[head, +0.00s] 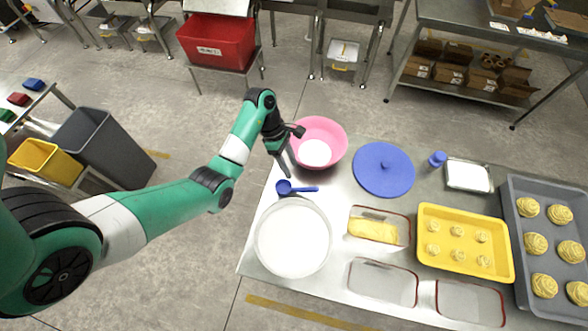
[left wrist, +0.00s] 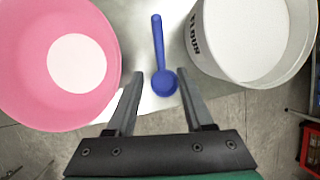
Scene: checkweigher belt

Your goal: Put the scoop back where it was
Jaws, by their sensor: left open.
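The blue scoop (head: 304,189) lies on the steel table between the pink bowl (head: 336,132) and the white flour tub (head: 293,272). In the left wrist view the scoop (left wrist: 158,45) has its round cup toward me and its handle pointing away. My left gripper (head: 287,170) is open and empty, just beside the scoop's cup in the head view. In the left wrist view the scoop's cup shows between the two fingertips (left wrist: 160,76); I cannot tell the height gap. The flour tub (left wrist: 217,62) is open, with white contents. My right gripper is not in view.
The pink bowl holds something white. A blue round lid (head: 384,170), a blue-capped bottle (head: 437,160), glass dishes (head: 382,283), a yellow tray (head: 465,262) and a grey tray (head: 512,225) with pastries fill the table's right. A grey bin (head: 105,145) stands on the floor at left.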

